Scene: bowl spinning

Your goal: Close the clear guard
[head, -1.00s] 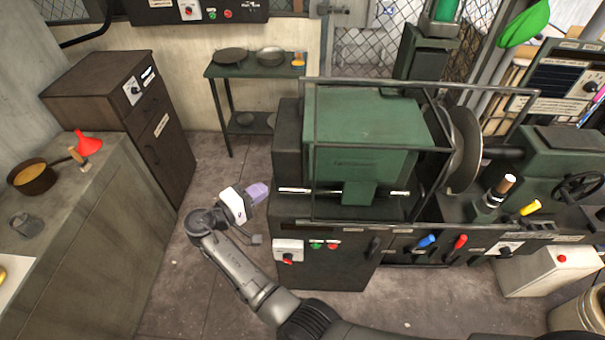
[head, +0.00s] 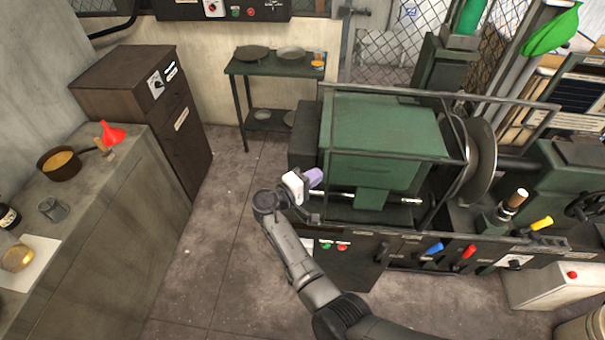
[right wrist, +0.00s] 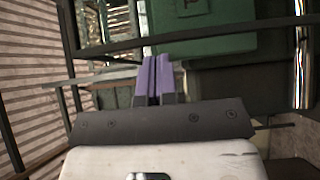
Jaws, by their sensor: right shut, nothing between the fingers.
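The clear guard (head: 500,98) is a dark bar frame around the green headstock (head: 385,130) and metal disc of the spinning machine. Its clear panes hardly show, and I cannot tell how far it stands open. My right gripper (head: 315,178) is by the machine's front left corner, near the guard's left bars. Its purple fingers (right wrist: 152,80) are together and empty in the right wrist view. A dark bar (right wrist: 215,38) crosses beyond the fingertips there; contact is not clear. My left gripper is not in view.
Blue, red and yellow handles (head: 468,252) line the machine's front right. A counter (head: 120,200) with a pan and red funnel stands at left. A small green table (head: 235,68) stands behind. The floor between counter and machine is clear.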

